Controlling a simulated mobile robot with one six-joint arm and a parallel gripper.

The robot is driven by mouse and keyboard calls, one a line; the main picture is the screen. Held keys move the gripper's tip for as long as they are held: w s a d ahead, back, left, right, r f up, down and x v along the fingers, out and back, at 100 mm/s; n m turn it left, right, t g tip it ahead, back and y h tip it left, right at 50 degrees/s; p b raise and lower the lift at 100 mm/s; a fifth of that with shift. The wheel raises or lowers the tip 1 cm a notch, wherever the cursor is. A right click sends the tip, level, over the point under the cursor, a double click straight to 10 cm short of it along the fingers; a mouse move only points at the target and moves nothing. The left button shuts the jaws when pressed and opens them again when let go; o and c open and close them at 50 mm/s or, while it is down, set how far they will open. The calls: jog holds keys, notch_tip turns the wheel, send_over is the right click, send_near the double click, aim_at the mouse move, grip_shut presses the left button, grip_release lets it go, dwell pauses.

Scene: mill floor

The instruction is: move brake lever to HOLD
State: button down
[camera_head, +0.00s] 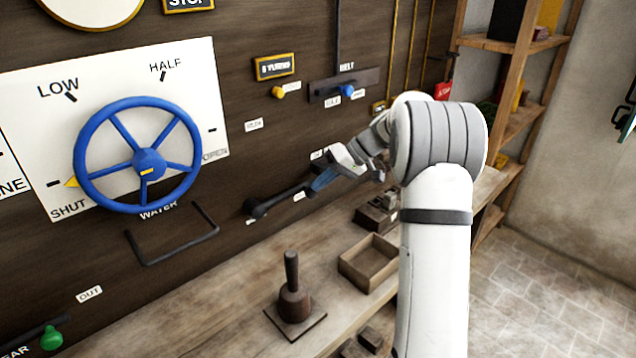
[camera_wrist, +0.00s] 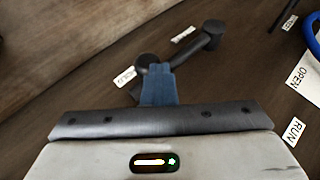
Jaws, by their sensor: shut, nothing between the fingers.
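The brake lever (camera_head: 284,199) is a dark bar with a thick hub at its left end, low on the brown panel; it slants up to the right. In the wrist view the lever (camera_wrist: 184,51) runs from a block at upper right to a round knob near my fingers. A small white label beside the knob seems to read HOLD (camera_wrist: 124,76). My gripper (camera_head: 322,181) has blue fingers, shut with nothing between them, at the lever's free end; they also show in the wrist view (camera_wrist: 158,80). They overlap the knob's edge; whether they touch it I cannot tell.
The blue WATER handwheel (camera_head: 149,163) and a dark rail handle (camera_head: 175,245) are to the left. Below, the wooden bench (camera_head: 230,315) carries a dark handled weight (camera_head: 293,300) and an open wooden box (camera_head: 369,263). A yellow knob (camera_head: 279,92) and blue-knobbed BELT slider (camera_head: 347,91) sit above.

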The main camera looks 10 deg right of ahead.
jog(key=a+r+v, duration=0.1)
jog(key=v, duration=1.1)
jog(key=shift+s+r+p, duration=0.25)
jog(key=shift+r+p, duration=0.05)
jog(key=shift+r, duration=0.15)
